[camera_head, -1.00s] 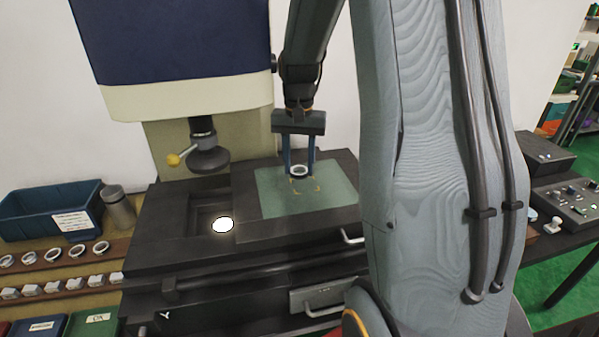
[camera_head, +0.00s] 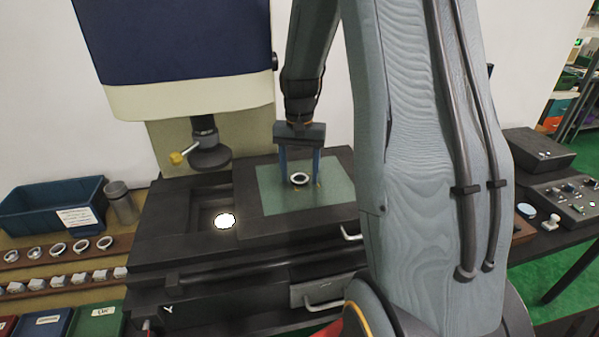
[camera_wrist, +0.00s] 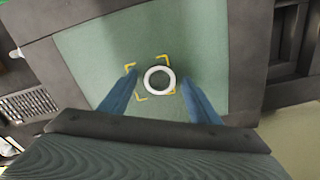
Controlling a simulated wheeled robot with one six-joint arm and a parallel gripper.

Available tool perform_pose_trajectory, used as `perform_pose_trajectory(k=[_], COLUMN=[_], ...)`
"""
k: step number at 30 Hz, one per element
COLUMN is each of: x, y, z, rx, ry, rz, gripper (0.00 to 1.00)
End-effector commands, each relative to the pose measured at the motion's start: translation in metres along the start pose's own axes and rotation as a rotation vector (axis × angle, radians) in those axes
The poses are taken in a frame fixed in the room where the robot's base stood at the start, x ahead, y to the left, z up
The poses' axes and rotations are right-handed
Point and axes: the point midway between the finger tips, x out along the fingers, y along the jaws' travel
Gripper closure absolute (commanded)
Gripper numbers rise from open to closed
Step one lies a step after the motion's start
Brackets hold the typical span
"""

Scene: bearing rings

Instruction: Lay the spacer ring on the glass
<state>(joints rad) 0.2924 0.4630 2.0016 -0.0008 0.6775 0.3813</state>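The pale spacer ring (camera_head: 299,178) appears to lie flat on the greenish glass (camera_head: 277,201) of the dark machine stage. In the wrist view the ring (camera_wrist: 146,84) sits between the fingers with a gap on each side. Yellow corner marks (camera_wrist: 132,67) surround it on the glass (camera_wrist: 85,50); the ring is toward their right side and overlaps the lower right mark. My gripper (camera_head: 300,182) is open, with its blue fingers down on either side of the ring. The fingertips (camera_wrist: 159,79) also show in the wrist view.
A bright round light (camera_head: 224,221) glows in the stage recess left of the glass. A dark lens head (camera_head: 210,157) with a yellow knob hangs above. Several rings (camera_head: 58,249) and pale blocks stand in racks at left, near a blue bin (camera_head: 40,213). A control panel (camera_head: 570,205) is at right.

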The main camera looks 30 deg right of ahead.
Motion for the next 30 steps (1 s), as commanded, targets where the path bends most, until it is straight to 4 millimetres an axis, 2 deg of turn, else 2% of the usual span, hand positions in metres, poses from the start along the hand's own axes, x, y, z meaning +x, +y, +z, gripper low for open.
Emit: perform_pose_trajectory(k=[4, 8, 15, 21, 30], x=[-0.002, -0.012, -0.049, -0.072, -0.079], y=[0.0, -0.001, -0.001, 0.0, 0.0], z=[0.0, -0.001, -0.002, -0.001, 0.0], rx=[0.0, 0.0, 0.0, 0.0, 0.0], ry=[0.001, 0.003, 0.005, 0.002, 0.0], rz=[0.0, -0.001, -0.002, -0.001, 0.0], gripper=[0.43, 0.43, 0.43, 0.43, 0.43])
